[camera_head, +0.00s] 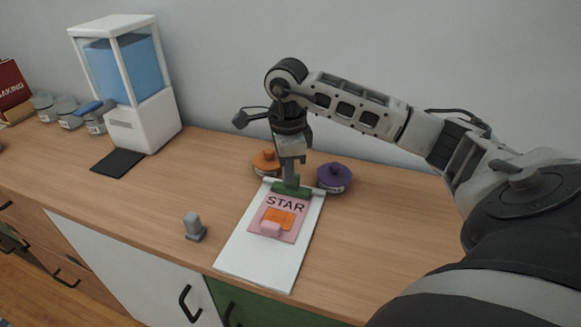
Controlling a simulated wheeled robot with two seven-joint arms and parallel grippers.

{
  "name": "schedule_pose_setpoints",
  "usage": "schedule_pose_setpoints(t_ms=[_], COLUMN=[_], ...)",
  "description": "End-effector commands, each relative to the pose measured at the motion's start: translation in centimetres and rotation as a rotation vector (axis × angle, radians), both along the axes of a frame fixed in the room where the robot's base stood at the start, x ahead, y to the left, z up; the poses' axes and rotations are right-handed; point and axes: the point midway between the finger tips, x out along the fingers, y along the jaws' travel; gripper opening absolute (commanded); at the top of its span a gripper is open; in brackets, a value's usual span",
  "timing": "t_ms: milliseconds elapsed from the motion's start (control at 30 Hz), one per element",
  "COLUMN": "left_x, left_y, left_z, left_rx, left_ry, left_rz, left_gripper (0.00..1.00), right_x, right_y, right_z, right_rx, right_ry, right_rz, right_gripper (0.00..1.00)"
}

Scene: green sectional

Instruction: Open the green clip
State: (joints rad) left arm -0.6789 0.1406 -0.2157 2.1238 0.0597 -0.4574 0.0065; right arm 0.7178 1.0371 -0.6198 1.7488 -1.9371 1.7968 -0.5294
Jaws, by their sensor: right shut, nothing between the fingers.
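The green clip (304,193) sits at the far end of a white clipboard (248,253) on the wooden counter. A pink card (284,228) marked "STAR" with an orange patch lies on the board just below the clip. My right gripper (291,182) points straight down at the clip, its fingers shut and empty. Its fingertips overlap the clip's middle in the picture; I cannot tell whether they touch it. Part of the clip is hidden behind the fingers. My left gripper is not in view.
An orange-lidded jar (266,161) and a purple-lidded jar (334,177) stand close behind the clip. A small grey object (194,226) stands left of the board. A water dispenser (143,115) and grey jars (68,112) are farther left. The counter's front edge is near the board.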

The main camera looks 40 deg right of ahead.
Motion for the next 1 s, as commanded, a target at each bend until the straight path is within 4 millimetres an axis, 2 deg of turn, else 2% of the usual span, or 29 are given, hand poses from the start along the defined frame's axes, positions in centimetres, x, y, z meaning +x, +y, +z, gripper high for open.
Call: schedule_pose_setpoints(t_ms=[367,1000], left_x=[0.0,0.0], left_y=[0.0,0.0], left_z=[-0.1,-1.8], left_rx=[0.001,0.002], left_ry=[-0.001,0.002], left_rz=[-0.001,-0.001], left_gripper=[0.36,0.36], right_x=[0.0,0.0], right_y=[0.0,0.0], right_z=[-0.2,-2.1], right_rx=[0.0,0.0], right_ry=[0.0,0.0], right_rz=[0.0,-0.001], right_gripper=[0.0,0.0])
